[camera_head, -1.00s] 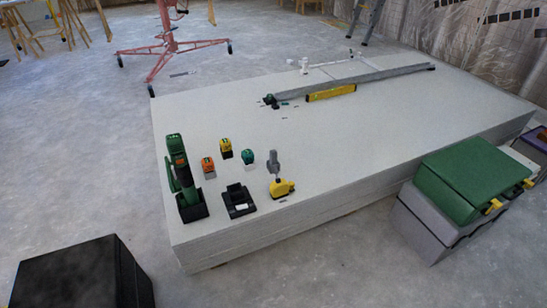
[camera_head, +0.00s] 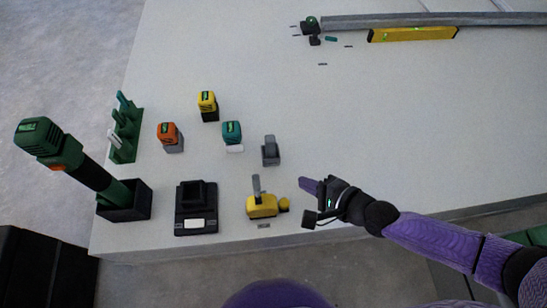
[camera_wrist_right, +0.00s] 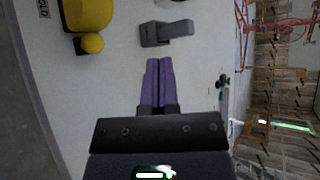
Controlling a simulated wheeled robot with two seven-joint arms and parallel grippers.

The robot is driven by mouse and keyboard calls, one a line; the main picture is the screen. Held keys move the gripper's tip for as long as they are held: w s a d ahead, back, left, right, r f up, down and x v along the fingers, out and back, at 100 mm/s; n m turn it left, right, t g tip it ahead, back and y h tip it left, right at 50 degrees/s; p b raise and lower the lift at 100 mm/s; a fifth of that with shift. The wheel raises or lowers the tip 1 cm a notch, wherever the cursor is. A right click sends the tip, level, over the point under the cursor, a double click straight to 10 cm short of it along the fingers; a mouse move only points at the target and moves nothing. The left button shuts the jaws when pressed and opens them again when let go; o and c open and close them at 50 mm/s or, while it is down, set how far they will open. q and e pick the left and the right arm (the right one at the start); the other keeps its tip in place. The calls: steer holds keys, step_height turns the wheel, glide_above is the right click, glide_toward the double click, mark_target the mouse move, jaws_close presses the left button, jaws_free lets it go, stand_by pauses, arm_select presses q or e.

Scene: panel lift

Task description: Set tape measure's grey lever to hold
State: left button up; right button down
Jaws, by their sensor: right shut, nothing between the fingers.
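The yellow tape measure (camera_head: 262,208) sits near the front edge of the white panel stack. Its grey lever (camera_head: 257,185) stands up, leaning slightly left, and a yellow knob (camera_head: 284,204) sits at its right side. In the right wrist view the yellow body (camera_wrist_right: 90,12) is cut off at the top left, beside a label reading HOLD (camera_wrist_right: 43,8); the grey lever is not clear there. My right gripper (camera_head: 304,181) is shut and empty, to the right of the tape measure and apart from it. Its purple fingers (camera_wrist_right: 158,64) lie together in the wrist view. My left gripper is out of view.
A small grey block (camera_head: 271,151) stands behind the tape measure and also shows ahead of the fingers (camera_wrist_right: 166,32). A black charger (camera_head: 196,222), a green tool (camera_head: 75,165) and orange (camera_head: 168,133), yellow (camera_head: 207,101) and teal (camera_head: 232,131) packs stand left. The panel's right middle is clear.

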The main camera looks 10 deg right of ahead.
mark_target(257, 187)
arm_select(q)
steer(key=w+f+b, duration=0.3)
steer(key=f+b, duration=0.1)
arm_select(e)
steer(key=x, duration=1)
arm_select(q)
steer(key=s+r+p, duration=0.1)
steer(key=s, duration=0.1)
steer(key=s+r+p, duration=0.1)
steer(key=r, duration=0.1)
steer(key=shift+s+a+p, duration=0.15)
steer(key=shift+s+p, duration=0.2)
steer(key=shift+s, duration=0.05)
arm_select(e)
steer(key=s+a+r, duration=0.2)
steer(key=s, duration=0.1)
steer(key=shift+a, duration=0.15)
